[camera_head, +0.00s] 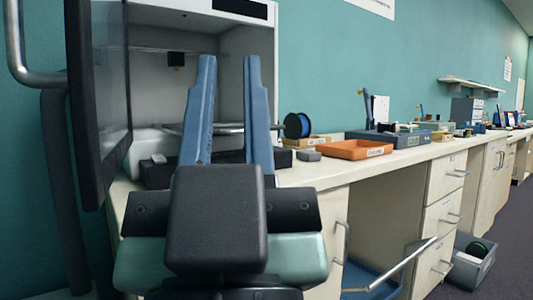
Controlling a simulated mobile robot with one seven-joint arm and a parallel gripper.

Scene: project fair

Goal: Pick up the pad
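My gripper (229,60) shows from behind, with two long blue fingers pointing up and away from me. The fingers are apart, and I see nothing held between them. I cannot pick out a pad with certainty. A small grey rounded block (309,156) lies on the counter, right of my fingers and left of the orange tray; I cannot tell whether it is the pad. My gripper's dark body hides part of the counter.
An open white cabinet machine (262,40) stands behind my fingers, its dark door (98,90) swung out at left. The counter (400,158) holds an orange tray (355,149), a blue spool (297,126) and a blue-grey bin (390,138).

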